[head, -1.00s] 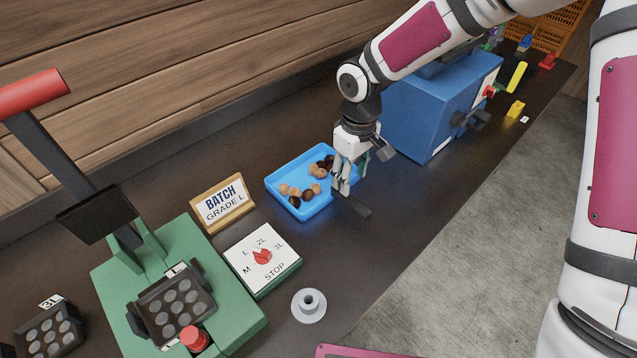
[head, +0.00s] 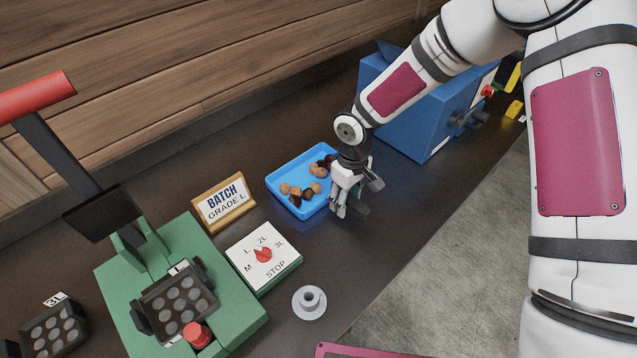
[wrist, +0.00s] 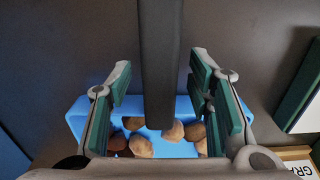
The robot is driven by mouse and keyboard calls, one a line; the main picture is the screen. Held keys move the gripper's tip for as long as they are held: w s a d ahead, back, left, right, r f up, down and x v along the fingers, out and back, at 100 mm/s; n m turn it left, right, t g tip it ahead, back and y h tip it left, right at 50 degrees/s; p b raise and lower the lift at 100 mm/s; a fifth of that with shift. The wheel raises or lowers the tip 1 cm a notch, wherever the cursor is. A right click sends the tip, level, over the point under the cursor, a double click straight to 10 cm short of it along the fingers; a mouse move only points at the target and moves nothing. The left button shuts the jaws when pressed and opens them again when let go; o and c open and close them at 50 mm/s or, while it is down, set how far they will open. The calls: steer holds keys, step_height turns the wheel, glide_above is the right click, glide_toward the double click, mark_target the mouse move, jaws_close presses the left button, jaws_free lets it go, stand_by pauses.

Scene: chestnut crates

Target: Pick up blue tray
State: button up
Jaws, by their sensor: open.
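The blue tray (head: 297,171) lies on the dark bench in the head view, with several brown chestnuts (head: 308,192) in it. My gripper (head: 340,211) points down at the tray's near right side, and hides part of that edge. In the wrist view the gripper (wrist: 160,76) is open, its green-padded fingers well apart with nothing between the tips. The tray (wrist: 186,106) shows low in that view, beyond a dark bar, partly behind the fingers and gripper body. I cannot tell whether a finger touches the rim.
A "BATCH GRADE L" sign (head: 222,201) and a dial box (head: 264,255) stand left of the tray. A green press (head: 190,290) with a red-handled lever is at lower left. A blue machine (head: 415,110) stands behind right. A grey flanged piece (head: 309,302) lies in front.

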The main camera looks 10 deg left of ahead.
jaws_close()
